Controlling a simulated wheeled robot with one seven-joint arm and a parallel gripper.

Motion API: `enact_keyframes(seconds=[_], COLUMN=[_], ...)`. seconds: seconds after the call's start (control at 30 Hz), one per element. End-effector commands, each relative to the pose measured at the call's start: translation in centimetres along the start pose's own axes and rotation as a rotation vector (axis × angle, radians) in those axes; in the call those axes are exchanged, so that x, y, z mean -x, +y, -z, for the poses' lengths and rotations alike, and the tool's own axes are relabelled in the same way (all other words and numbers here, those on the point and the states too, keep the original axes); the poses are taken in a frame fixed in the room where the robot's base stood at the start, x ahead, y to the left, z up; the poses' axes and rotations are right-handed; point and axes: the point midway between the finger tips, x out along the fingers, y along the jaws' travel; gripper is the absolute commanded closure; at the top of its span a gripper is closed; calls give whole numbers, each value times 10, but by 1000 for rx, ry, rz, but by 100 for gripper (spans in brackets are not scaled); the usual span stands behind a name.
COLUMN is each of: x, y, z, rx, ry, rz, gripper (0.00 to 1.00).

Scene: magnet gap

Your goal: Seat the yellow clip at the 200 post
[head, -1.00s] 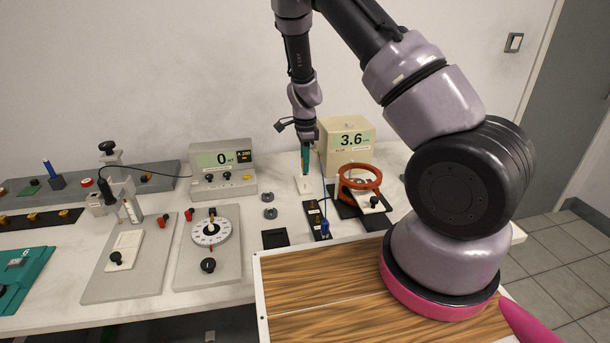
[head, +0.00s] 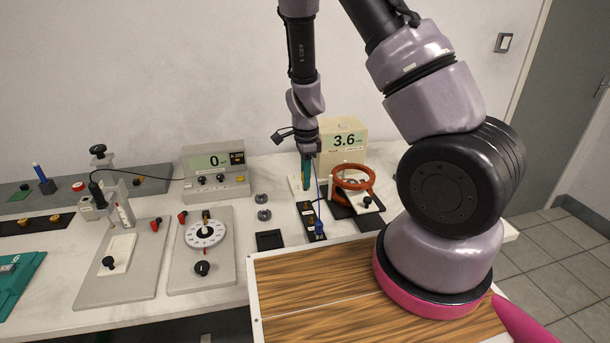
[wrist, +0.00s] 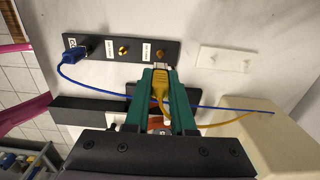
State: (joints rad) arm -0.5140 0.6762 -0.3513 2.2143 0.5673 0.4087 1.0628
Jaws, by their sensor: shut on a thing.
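My gripper (wrist: 163,103) has green fingers and is shut on the yellow clip (wrist: 160,84), whose yellow lead trails down and right. The clip's tip lies just short of the right brass post (wrist: 160,54) on the black terminal strip (wrist: 111,48); I cannot tell if they touch. The post labels are too small to read surely. A blue clip (wrist: 74,54) sits on the strip's left post. In the head view, my gripper (head: 306,182) is at the far end of the strip (head: 308,213), and the yellow clip is hidden.
A white plate (wrist: 225,58) with two small holes lies right of the strip. A blue lead (wrist: 120,97) crosses under my fingers. The orange coil (head: 354,180) and cream 3.6 meter (head: 343,140) stand close by at the right.

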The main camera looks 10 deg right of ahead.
Motion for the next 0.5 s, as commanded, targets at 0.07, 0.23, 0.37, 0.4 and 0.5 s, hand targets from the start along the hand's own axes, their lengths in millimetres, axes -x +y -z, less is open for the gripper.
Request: enact_keyframes(seconds=[0.07, 0.23, 0.37, 0.4, 0.5], x=[-2, -14, -25, -28, -34], y=[0, 0, 0, 0, 0], z=[0, 1, 1, 1, 0], rx=[0, -2, -3, -1, -1], ry=[0, 0, 0, 0, 0], rz=[-1, -2, -2, -2, -1], gripper=[100, 100, 100, 100, 100])
